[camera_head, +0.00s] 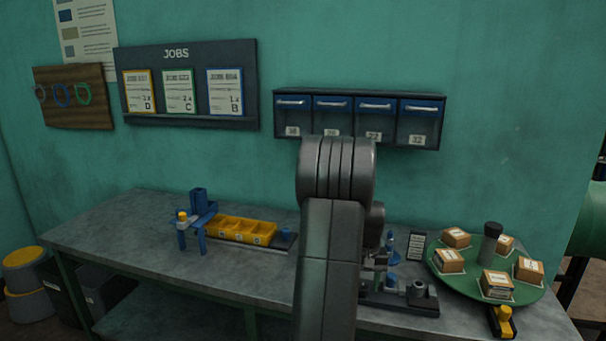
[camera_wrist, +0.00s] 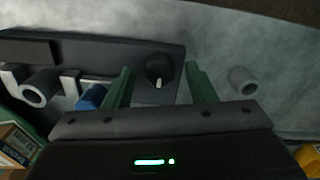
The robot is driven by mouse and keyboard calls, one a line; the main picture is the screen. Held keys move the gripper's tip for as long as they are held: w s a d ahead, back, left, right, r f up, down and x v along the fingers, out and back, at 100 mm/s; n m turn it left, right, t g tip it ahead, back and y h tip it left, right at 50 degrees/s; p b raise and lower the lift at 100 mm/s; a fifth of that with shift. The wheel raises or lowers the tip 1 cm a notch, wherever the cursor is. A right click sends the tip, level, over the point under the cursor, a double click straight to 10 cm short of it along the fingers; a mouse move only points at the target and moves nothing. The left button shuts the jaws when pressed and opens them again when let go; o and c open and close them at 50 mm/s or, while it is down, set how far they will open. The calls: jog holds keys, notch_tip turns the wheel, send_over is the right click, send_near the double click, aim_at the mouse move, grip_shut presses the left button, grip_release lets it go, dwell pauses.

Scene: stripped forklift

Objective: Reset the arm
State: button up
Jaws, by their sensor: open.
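My arm rises in the middle of the head view and hides part of the workbench (camera_head: 130,232). In the wrist view my gripper (camera_wrist: 160,78) shows two green fingers spread apart, with nothing held between them. Beyond the fingers lies a dark fixture plate (camera_wrist: 120,52) with a round dark knob or hole near the gap. A grey ring-shaped part (camera_wrist: 42,88) and a blue part (camera_wrist: 92,97) sit on the left of the plate. Another grey cylinder (camera_wrist: 242,80) lies on the bench right of the fingers. In the head view my gripper is hidden behind my arm.
A green round tray (camera_head: 455,283) with several small boxes stands at the right of the bench. A yellow bin row (camera_head: 240,231) and a blue stand (camera_head: 197,220) are left of my arm. Drawers (camera_head: 360,119) hang on the wall behind. The bench's left end is clear.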

notch_tip(320, 180, up, 14)
notch_tip(320, 180, down, 14)
jog(key=shift+r, duration=0.1)
jog(key=m, duration=0.3)
jog(key=shift+m, duration=0.4)
jog(key=m, duration=1)
jog(key=shift+m+p, duration=0.3)
jog(key=shift+m, duration=1.8)
